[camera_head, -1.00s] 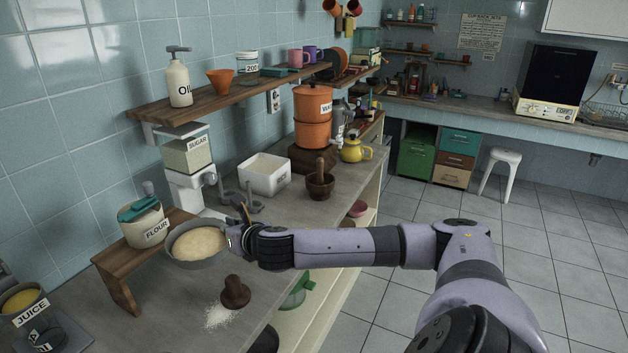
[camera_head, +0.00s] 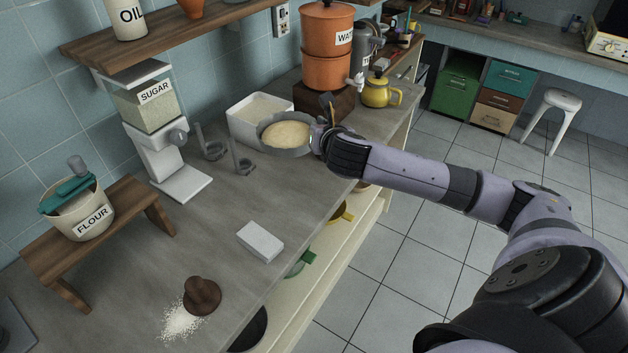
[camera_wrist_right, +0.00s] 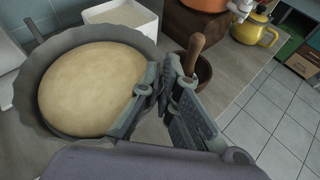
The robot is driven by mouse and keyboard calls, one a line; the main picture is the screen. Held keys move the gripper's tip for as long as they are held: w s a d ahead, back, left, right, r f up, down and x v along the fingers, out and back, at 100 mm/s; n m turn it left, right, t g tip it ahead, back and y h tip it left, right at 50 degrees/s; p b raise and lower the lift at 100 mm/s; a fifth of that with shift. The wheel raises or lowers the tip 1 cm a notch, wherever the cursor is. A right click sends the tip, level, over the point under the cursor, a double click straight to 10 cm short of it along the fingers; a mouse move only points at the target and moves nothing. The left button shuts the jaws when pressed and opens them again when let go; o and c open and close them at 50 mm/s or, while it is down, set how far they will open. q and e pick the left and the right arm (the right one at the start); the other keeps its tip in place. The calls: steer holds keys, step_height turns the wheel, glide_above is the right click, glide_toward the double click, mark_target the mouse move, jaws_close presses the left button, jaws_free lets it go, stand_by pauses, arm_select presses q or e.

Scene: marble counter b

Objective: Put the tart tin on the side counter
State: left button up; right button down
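The tart tin (camera_head: 268,148) is a round grey pan with a pale, dough-like filling (camera_head: 288,134). It is held roughly level above the counter, in front of a white rectangular tub (camera_head: 242,128). My right gripper (camera_head: 322,138) is at the tin's right edge and appears shut on its rim. In the right wrist view the tin (camera_wrist_right: 30,95) fills the left side, with my gripper fingers (camera_wrist_right: 165,95) at its right edge. The counter along the far wall (camera_head: 470,30) may be the side counter; I cannot tell. My left gripper is out of view.
A wooden pestle in a mortar (camera_wrist_right: 204,68) stands close beyond the fingers. An orange water container (camera_head: 327,62) and yellow teapot (camera_head: 380,92) stand behind. A white block (camera_head: 260,242) and brown stamp-like object (camera_head: 202,296) lie nearer.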

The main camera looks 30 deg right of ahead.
glide_above(317, 194)
step_height(317, 194, down, 7)
step_height(317, 194, down, 7)
steer(key=shift+w+d+r, duration=0.1)
steer(key=shift+r, duration=0.05)
steer(key=shift+f, duration=0.2)
step_height(317, 194, down, 4)
steer(key=shift+f, duration=0.2)
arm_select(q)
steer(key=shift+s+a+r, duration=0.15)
arm_select(e)
steer(key=c, duration=2.3)
jaws_free()
steer(key=shift+f, duration=0.15)
steer(key=o, duration=0.5)
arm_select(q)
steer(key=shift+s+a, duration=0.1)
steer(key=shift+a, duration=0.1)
